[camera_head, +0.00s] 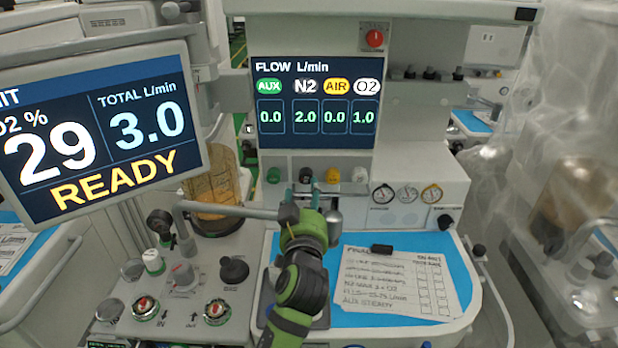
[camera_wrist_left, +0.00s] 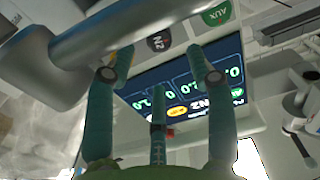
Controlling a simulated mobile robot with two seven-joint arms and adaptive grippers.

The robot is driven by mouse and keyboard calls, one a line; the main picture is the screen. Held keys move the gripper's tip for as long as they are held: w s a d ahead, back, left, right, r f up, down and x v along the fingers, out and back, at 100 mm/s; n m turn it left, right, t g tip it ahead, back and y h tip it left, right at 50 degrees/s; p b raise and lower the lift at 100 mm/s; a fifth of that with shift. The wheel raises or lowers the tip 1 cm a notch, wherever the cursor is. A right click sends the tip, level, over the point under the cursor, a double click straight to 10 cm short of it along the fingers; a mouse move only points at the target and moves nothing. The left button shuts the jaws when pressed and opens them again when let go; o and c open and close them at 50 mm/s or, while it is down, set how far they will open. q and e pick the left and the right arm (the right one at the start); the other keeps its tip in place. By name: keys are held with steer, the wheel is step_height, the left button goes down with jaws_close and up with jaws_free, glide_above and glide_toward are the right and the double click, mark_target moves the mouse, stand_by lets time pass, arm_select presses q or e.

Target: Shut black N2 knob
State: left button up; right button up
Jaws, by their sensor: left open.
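The black N2 knob (camera_head: 306,175) sits in the row under the flow display, between the green and yellow knobs. The flow display (camera_head: 316,102) reads N2 2.0. My left gripper (camera_head: 306,196) is just below and in front of the black knob, partly behind a grey metal bar. In the left wrist view my teal fingers (camera_wrist_left: 158,75) are spread apart, with nothing seen held between them. A round black N2 marking (camera_wrist_left: 158,41) shows beyond the fingertips there. Contact with the knob cannot be told. My right gripper is not in view.
Beside the N2 knob are the green knob (camera_head: 273,175), the yellow knob (camera_head: 332,175) and the white knob (camera_head: 360,175). The metal bar (camera_head: 240,211) crosses close to my gripper. A paper sheet (camera_head: 400,282) lies on the blue worktop (camera_head: 455,268).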

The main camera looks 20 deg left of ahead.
mark_target(306, 179)
arm_select(q)
steer(key=x, duration=0.4)
steer(key=shift+p, duration=0.4)
steer(key=shift+w+a, duration=0.1)
steer(key=shift+w, duration=0.35)
jaws_close()
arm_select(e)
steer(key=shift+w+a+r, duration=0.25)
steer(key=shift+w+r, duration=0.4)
